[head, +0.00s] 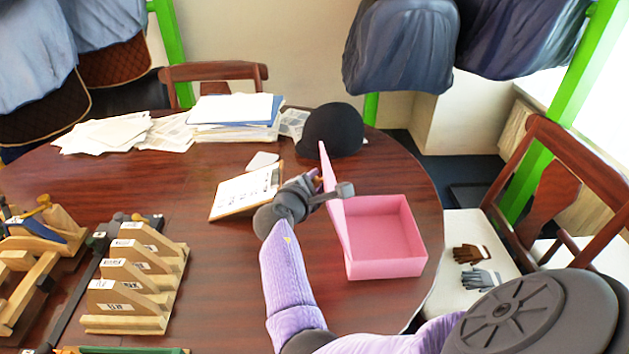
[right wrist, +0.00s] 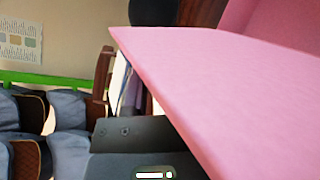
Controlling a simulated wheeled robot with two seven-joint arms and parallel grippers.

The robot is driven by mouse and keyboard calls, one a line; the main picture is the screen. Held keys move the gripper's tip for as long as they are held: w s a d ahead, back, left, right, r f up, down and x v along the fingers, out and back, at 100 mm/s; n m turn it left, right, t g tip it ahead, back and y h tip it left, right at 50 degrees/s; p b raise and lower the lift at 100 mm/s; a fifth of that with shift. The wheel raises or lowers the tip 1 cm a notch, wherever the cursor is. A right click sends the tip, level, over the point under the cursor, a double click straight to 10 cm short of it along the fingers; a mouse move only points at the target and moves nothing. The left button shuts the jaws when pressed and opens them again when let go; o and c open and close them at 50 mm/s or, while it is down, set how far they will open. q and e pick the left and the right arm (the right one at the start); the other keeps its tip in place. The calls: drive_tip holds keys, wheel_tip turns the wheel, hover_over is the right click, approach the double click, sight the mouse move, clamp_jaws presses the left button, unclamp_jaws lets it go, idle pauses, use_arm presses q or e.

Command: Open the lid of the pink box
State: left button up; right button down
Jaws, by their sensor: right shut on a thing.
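The pink box (head: 384,268) stands on the right part of the round table. Its lid (head: 338,215) is raised, standing steeply up along the box's left side, and the empty inside shows. My right gripper (head: 330,192) is at the lid's left face, near its upper edge, and is shut on the lid. In the right wrist view the pink lid (right wrist: 225,85) fills much of the right side, with a dark part of the gripper (right wrist: 135,132) against its edge. The exact contact of the fingers is partly hidden. My left gripper is not in view.
A black helmet (head: 333,131) sits behind the lid. A clipboard (head: 246,190) lies left of my right gripper, with paper stacks (head: 232,112) at the back. Wooden racks (head: 137,275) stand at the left. A chair (head: 478,245) with gloves is at the right.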

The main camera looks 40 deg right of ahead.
sight(329, 178)
drive_tip(key=s+d+p, duration=0.1)
drive_tip(key=d+r+p, duration=0.1)
drive_tip(key=p, duration=0.1)
drive_tip(key=shift+s+r+m+y, duration=0.2)
drive_tip(key=shift+s+m+y, duration=0.1)
drive_tip(key=shift+s, duration=0.05)
drive_tip(key=shift+d+f, duration=0.1)
drive_tip(key=shift+f, duration=0.1)
drive_tip(key=c, duration=0.7)
unclamp_jaws()
